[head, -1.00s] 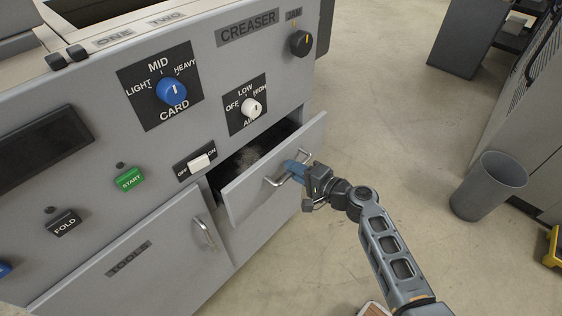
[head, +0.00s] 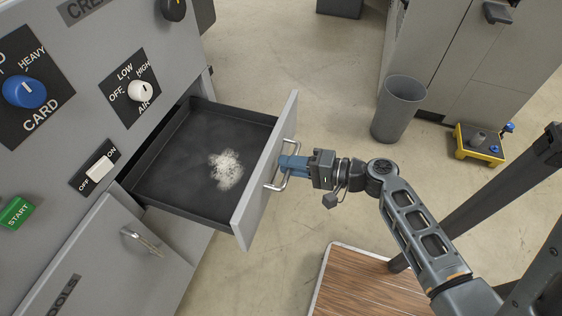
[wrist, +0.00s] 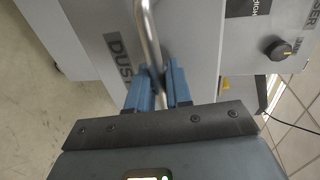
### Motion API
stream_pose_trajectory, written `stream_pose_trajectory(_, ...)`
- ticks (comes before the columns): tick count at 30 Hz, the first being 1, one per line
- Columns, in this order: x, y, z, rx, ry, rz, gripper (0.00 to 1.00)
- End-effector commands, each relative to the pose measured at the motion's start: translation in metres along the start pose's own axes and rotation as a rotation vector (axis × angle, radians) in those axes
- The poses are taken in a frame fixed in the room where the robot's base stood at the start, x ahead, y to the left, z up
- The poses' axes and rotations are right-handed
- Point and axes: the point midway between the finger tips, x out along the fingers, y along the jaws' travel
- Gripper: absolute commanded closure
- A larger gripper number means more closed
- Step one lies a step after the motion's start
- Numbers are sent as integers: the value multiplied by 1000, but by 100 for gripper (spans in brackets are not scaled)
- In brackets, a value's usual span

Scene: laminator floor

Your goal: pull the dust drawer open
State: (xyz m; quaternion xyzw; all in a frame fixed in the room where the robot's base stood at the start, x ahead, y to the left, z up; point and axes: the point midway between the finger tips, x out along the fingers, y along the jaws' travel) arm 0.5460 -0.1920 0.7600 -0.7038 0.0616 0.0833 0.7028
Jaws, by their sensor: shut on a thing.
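The dust drawer (head: 262,190) stands well out from the grey creaser machine in the head view. Its dark tray shows, with a pile of whitish dust (head: 226,168) inside. My gripper (head: 286,167) is at the drawer's front, shut on the metal bar handle (head: 274,183). In the wrist view the blue fingers (wrist: 158,88) lie on both sides of the handle (wrist: 148,35), with the drawer front marked DUST behind it.
The tools door (head: 125,255) with its own handle is below left. A grey bin (head: 399,108) and a yellow-based item (head: 478,145) stand on the floor at the right. A wood-topped surface (head: 360,285) is at the bottom.

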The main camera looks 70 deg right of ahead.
Motion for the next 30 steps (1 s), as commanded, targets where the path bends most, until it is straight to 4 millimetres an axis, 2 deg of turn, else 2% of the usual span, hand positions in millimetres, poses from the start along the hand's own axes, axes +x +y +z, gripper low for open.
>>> stream_pose_trajectory(9,0,1,0,1,0,1,100)
stream_pose_trajectory(10,0,1,0,1,0,1,78)
stream_pose_trajectory(14,0,1,0,1,0,1,65)
stream_pose_trajectory(23,-3,1,0,1,1,1,65)
stream_pose_trajectory(26,-13,2,0,1,2,1,65)
stream_pose_trajectory(30,-36,2,0,1,2,2,65)
